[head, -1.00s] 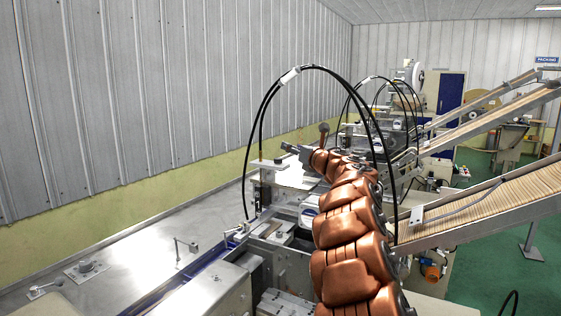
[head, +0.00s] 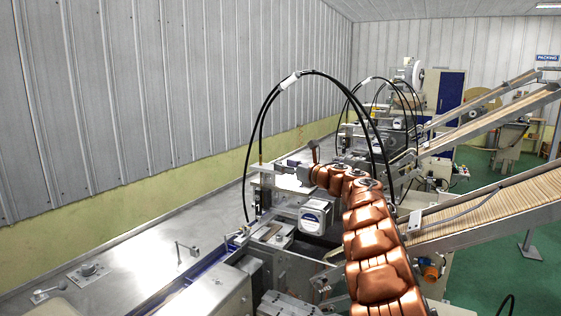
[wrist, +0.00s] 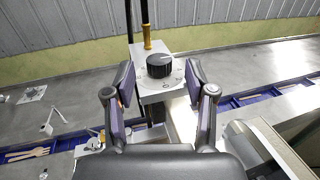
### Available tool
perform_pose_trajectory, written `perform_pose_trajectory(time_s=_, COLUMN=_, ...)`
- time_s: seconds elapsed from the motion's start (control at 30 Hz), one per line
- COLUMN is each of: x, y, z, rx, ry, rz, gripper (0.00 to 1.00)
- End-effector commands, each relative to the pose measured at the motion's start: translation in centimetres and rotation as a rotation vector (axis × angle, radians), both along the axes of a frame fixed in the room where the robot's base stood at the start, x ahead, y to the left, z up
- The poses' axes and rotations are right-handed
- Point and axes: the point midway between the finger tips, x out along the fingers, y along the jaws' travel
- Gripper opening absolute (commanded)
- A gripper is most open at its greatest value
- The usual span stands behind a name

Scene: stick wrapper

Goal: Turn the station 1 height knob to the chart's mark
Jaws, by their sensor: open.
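The black ridged knob (wrist: 160,65) stands on a grey metal plate (wrist: 152,92) with a printed dial around it, in the wrist view. A pale line shows on the knob's top; the dial's marks are too small to read. My gripper (wrist: 159,72) is open, with one finger left and one right of the knob and visible space on both sides. I cannot tell how far the fingertips are from the knob in depth. In the head view my gripper (head: 284,168) is small beside the station's upper plate, and the knob is not clear. No readable chart shows.
A brass fitting (wrist: 148,38) with a black hose rises just behind the knob. Black hoses (head: 318,74) arch over the station near my arm. A slatted conveyor (head: 485,212) slopes up at the right. The steel table (head: 150,258) at the left is largely clear.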

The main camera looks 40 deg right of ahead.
Motion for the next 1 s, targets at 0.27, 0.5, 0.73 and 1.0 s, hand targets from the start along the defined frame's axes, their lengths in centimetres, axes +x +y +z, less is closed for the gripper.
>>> perform_pose_trajectory(time_s=0.27, x=2.0, y=0.2, z=0.3, rx=-0.001, ry=-0.001, rz=0.002, gripper=0.55)
perform_pose_trajectory(time_s=0.5, x=2.6, y=0.1, z=0.1, rx=-0.001, ry=0.0, rz=0.0, gripper=0.55)
perform_pose_trajectory(time_s=0.73, x=2.7, y=0.1, z=0.1, rx=-0.001, ry=0.0, rz=-0.001, gripper=0.55)
perform_pose_trajectory(time_s=1.0, x=2.7, y=0.1, z=0.1, rx=-0.002, ry=0.0, rz=-0.001, gripper=0.3)
